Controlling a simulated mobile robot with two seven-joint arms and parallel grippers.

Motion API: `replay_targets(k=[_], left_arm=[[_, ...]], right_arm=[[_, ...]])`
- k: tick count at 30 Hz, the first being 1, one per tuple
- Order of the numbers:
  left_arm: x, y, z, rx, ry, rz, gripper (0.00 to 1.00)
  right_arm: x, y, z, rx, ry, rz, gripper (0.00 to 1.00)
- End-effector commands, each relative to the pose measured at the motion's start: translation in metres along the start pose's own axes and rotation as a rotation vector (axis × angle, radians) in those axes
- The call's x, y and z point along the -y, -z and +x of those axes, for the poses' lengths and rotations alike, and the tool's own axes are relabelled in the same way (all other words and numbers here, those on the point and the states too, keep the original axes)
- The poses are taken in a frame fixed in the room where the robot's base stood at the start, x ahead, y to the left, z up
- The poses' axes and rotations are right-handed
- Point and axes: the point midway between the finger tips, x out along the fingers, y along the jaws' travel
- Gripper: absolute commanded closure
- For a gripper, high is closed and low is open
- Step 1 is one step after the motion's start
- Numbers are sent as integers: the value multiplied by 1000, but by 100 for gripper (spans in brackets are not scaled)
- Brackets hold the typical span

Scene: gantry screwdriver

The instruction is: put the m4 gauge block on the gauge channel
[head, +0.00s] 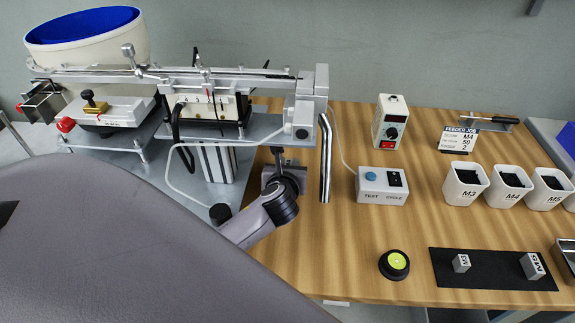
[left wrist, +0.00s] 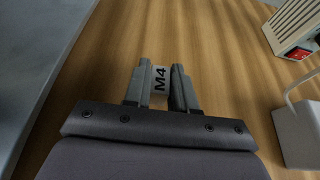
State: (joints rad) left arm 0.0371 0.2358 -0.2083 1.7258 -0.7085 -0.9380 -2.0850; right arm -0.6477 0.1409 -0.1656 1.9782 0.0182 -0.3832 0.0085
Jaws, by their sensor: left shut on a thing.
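The M4 gauge block (left wrist: 160,79) is a small light block with its label facing the left wrist camera. My left gripper (left wrist: 158,80) is shut on it, one finger on each side. In the head view my left wrist (head: 283,198) is beside the feeder's right end, and the block cannot be made out there. A long metal rail (head: 235,76) runs across the top of the feeder, above the wrist; I take it for the gauge channel. My right gripper is not in view.
A black mat (head: 495,272) holds the M3 block (head: 461,263) and M5 block (head: 534,265), with a gap between. A test cycle box (head: 382,185), bent metal tube (head: 325,160) and round button (head: 394,264) stand right of my wrist. Labelled screw cups (head: 465,184) are farther right.

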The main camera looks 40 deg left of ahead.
Motion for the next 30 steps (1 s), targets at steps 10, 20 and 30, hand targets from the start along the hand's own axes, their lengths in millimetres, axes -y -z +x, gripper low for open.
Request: replay_targets(k=[10, 20, 30], left_arm=[[0, 3, 1, 0, 0, 1, 49], [0, 0, -10, -1, 1, 2, 49], [0, 20, -77, -4, 1, 1, 49]], right_arm=[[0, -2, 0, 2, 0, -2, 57], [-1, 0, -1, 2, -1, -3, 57], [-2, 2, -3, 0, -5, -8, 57]])
